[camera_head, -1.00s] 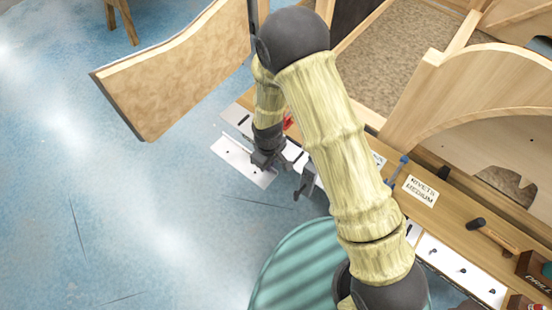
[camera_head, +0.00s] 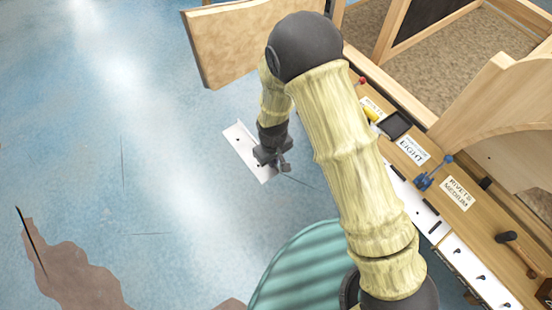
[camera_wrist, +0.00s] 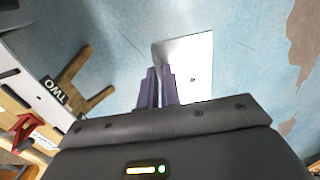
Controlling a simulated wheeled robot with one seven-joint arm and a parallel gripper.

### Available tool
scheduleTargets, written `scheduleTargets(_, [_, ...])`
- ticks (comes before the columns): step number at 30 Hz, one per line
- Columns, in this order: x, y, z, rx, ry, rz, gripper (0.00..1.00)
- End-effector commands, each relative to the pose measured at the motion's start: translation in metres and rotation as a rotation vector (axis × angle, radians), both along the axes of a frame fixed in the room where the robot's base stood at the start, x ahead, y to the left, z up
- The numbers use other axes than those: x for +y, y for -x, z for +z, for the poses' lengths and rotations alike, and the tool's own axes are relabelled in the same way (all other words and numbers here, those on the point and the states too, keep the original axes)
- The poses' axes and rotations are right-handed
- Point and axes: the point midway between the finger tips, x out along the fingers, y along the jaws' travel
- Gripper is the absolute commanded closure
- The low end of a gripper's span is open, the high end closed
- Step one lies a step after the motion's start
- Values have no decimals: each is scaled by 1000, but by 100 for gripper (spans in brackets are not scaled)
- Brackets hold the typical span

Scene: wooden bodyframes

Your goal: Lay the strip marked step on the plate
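A flat white strip (camera_head: 245,150) with small dark dots hangs at my gripper (camera_head: 272,158) in the head view, above the blue floor. In the wrist view the strip (camera_wrist: 192,68) juts out beyond the fingertips of my gripper (camera_wrist: 160,72). The two purple fingers are close together with its near edge between them. No writing is readable on the strip, so I cannot confirm the step mark. A dark square piece (camera_head: 396,125) lies on the wooden bench; I cannot tell whether it is the plate.
The bench (camera_head: 470,212) along the right carries a yellow item (camera_head: 371,114), a blue clamp-like tool (camera_head: 432,174), a hammer (camera_head: 515,248) and cards reading EIGHT (camera_head: 412,150) and RIVETS MEDIUM (camera_head: 457,193). Open floor lies left.

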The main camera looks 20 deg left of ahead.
Motion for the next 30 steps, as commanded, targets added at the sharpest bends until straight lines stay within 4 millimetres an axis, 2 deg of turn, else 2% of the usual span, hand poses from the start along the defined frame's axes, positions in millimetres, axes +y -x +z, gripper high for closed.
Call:
scheduleTargets(14, [-1,-1,3,-1,-2,-2,100])
scheduleTargets(30, [-1,-1,37,-1,-2,-3,100])
